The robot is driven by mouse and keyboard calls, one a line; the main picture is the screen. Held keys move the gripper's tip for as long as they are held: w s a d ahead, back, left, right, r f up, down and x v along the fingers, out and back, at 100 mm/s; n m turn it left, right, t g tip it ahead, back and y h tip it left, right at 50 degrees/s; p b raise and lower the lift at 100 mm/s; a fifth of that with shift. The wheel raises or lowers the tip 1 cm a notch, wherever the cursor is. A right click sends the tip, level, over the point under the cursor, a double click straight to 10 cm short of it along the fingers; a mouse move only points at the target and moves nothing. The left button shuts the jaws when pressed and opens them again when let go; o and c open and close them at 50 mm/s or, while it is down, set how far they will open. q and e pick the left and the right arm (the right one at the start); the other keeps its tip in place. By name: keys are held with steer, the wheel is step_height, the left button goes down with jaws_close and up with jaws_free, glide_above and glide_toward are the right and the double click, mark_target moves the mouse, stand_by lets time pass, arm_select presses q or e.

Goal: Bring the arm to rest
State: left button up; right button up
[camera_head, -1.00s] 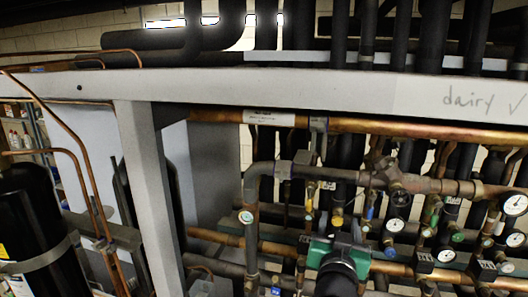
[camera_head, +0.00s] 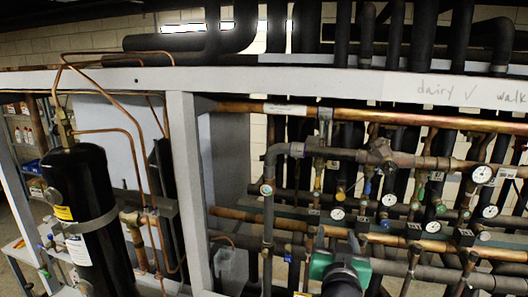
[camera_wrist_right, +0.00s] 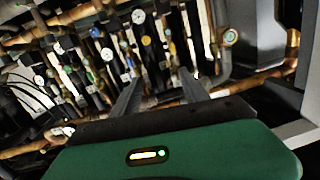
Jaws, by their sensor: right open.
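My right gripper (camera_head: 322,262) shows at the bottom centre of the head view as a green housing on a black wrist, in front of the lower pipes of the compressor rack. In the right wrist view the gripper (camera_wrist_right: 162,88) has its two dark fingers spread apart, with nothing between them. They point toward the pipes and gauges; I cannot tell the exact gap to these. My left gripper is in neither view.
A grey rack frame has a top beam (camera_head: 270,82) and a post (camera_head: 188,190). Copper pipes (camera_head: 345,225), valves and several gauges (camera_head: 482,174) fill the right side. A black cylinder (camera_head: 88,215) stands at the left with thin copper tubes.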

step_height(320, 180, down, 11)
steer(key=s+n+g+y, duration=0.1)
steer(key=n+g+y, duration=0.1)
steer(key=g+y, duration=0.1)
steer(key=s+d+f+n+g, duration=0.15)
steer(key=s+f+g, duration=0.35)
steer(key=s+f, duration=0.55)
steer(key=s+d+f+g, duration=0.2)
steer(key=s+f+g, duration=0.4)
steer(key=s+f, duration=0.4)
arm_select(q)
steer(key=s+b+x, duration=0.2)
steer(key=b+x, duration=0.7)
steer(key=b, duration=0.1)
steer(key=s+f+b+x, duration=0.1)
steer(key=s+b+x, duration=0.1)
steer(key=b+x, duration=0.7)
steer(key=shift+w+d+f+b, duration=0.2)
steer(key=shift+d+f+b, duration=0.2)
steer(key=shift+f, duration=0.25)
arm_select(e)
step_height(320, 180, down, 19)
steer(key=s, duration=0.2)
steer(key=shift+s+d, duration=0.15)
steer(key=shift+d, duration=0.15)
steer(key=shift+f, duration=0.15)
